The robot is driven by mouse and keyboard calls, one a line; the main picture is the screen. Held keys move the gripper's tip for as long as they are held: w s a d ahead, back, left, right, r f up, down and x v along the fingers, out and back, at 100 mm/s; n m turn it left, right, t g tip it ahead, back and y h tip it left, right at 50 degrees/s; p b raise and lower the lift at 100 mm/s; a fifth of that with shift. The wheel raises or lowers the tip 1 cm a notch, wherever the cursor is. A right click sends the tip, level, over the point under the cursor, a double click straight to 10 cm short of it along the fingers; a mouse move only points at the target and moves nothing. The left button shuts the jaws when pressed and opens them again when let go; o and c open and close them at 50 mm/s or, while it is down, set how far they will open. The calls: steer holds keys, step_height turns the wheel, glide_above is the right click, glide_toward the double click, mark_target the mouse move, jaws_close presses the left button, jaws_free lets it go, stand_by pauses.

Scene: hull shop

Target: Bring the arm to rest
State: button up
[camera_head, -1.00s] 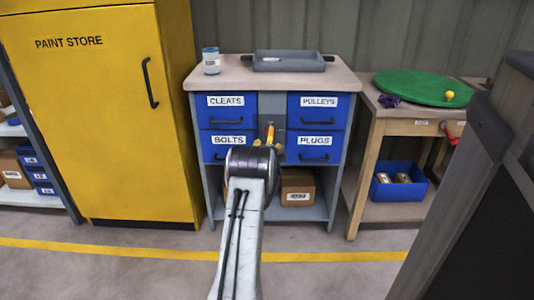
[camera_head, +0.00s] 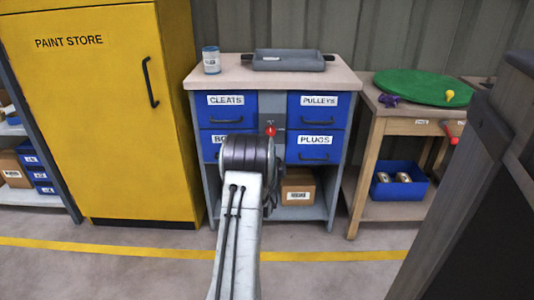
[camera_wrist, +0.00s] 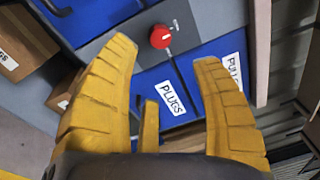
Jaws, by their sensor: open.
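My arm reaches up in front of the drawer cabinet in the head view, and its dark joint covers part of the BOLTS drawer (camera_head: 212,146). My gripper (camera_wrist: 168,75) shows in the wrist view with its yellow fingers spread wide and nothing between them. Beyond the fingertips are a red knob (camera_wrist: 162,37) on the cabinet's grey centre panel and the blue PLUGS drawer (camera_wrist: 205,75). The red knob also shows in the head view (camera_head: 270,131), just above my arm's joint. My gripper is hidden behind the arm in the head view.
A yellow paint store cabinet (camera_head: 100,130) stands left. A wooden bench (camera_head: 378,125) with a green disc (camera_head: 420,86) stands right. The floor in front is clear.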

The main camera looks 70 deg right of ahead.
steer(key=shift+r, duration=0.1)
stand_by(0.6)
steer(key=w+a+r+n+t+y+p, duration=0.4)
steer(key=w+a+r+n+y+p, duration=0.3)
steer(key=w+a+r+n+p, duration=0.7)
steer(key=w+a+r+n+y+p, duration=0.2)
steer(key=w+a+r+p, duration=0.2)
steer(key=a+r, duration=0.4)
steer(key=w+a+r+n+y+p, duration=0.15)
steer(key=w+a+r+p, duration=0.3)
steer(key=a, duration=0.45)
steer(key=s+a+r+n+g+y+p, duration=0.1)
steer(key=s+a+r+n+y+p, duration=0.2)
steer(key=a+r+n+p, duration=0.5)
steer(key=s+a+r+n+g+y+p, duration=0.1)
steer(key=s+a+r+y+p, duration=0.2)
steer(key=a, duration=0.9)
steer(key=s+a+r+n+g+p, duration=0.1)
steer(key=s+a+r+n+p, duration=0.3)
steer(key=s, duration=0.3)
steer(key=s+a+r+n+g+y+p, duration=0.1)
steer(key=s+a+r+n+p, duration=0.3)
steer(key=s+a, duration=0.2)
steer(key=shift+s+a+g+p, duration=0.15)
steer(key=shift+s+g+p, duration=0.25)
steer(key=shift+s, duration=0.2)
steer(key=shift+n, duration=0.25)
